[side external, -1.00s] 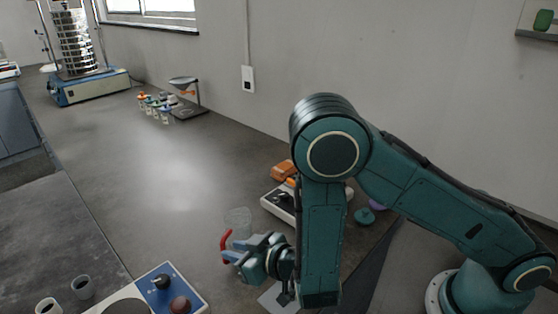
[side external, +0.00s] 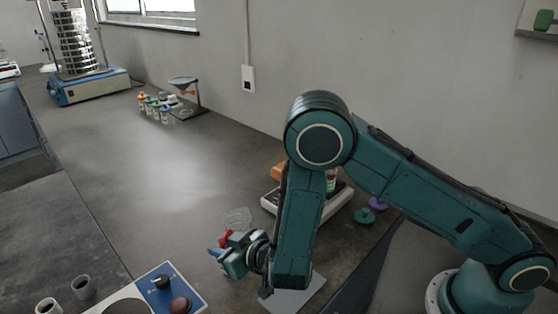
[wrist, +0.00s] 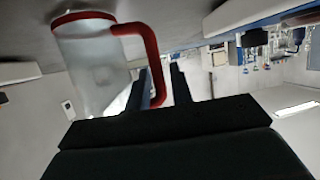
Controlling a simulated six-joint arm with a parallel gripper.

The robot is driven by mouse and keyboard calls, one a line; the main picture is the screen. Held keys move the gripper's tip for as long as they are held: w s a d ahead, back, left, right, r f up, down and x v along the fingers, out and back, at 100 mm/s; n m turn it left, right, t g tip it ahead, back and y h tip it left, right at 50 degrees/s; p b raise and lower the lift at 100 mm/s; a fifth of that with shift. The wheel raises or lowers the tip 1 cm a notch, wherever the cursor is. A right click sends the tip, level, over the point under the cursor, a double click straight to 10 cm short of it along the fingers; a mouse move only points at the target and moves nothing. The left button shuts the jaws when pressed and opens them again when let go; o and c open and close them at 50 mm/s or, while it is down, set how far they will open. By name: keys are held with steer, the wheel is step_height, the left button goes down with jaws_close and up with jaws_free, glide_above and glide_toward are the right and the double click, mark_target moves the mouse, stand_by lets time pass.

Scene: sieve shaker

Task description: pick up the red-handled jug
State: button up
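The red-handled jug is clear, with a red rim and handle. In the side view its body (side external: 237,218) stands on the bench just beyond my gripper (side external: 220,259), and part of the red handle (side external: 226,237) shows at the fingers. In the wrist view the jug (wrist: 92,65) fills the upper left, and its handle (wrist: 154,62) comes down between my two fingers (wrist: 163,88). The fingers look apart, with a gap beside the handle on the right. I cannot tell whether a finger touches the handle.
A white balance (side external: 270,204) stands right of the jug, partly behind my arm, near green (side external: 364,215) and purple (side external: 378,204) lids. A blue-panelled device (side external: 165,290) and two cups (side external: 82,287) are at front left.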

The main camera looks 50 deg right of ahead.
steer(key=shift+x, duration=0.8)
jaws_close()
